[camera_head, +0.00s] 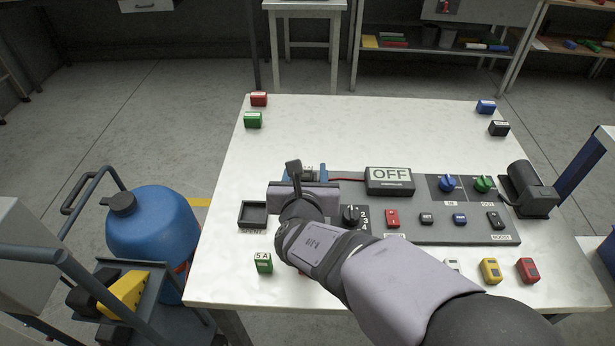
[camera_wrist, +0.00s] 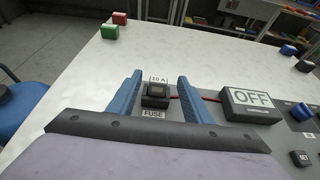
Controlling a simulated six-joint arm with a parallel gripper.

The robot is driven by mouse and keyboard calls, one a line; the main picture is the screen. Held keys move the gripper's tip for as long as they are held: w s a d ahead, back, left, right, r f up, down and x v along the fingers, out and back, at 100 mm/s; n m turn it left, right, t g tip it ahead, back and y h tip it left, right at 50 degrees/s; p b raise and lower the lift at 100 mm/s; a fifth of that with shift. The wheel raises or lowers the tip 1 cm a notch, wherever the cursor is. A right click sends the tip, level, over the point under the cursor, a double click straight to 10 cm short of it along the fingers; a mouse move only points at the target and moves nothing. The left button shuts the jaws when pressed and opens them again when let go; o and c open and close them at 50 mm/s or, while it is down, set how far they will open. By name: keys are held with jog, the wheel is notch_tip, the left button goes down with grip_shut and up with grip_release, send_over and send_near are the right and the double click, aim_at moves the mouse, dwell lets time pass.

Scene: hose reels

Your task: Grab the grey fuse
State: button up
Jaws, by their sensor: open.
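The grey fuse (camera_wrist: 157,90), a dark grey block with a "10 A" label, sits in the holder marked FUSE in the wrist view. My gripper (camera_wrist: 160,77) is open, with one blue finger on each side of the fuse and a visible gap to each. I cannot tell how far down the fingers reach. In the head view, my gripper (camera_head: 306,170) is over the holder at the back left of the panel, and my wrist hides most of the fuse.
The OFF display box (camera_head: 390,181) stands right of my gripper, joined by a red wire. An empty black tray (camera_head: 253,214) lies left of the panel (camera_head: 440,231). A green 5 A fuse (camera_head: 263,262) stands in front. Other coloured blocks line the table edges. The table's back middle is clear.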

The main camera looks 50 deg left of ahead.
jog(key=shift+p+x, duration=0.9)
jog(key=shift+x, duration=2.75)
jog(key=shift+s+f, duration=0.15)
jog(key=shift+f, duration=0.05)
jog(key=c, duration=1.1)
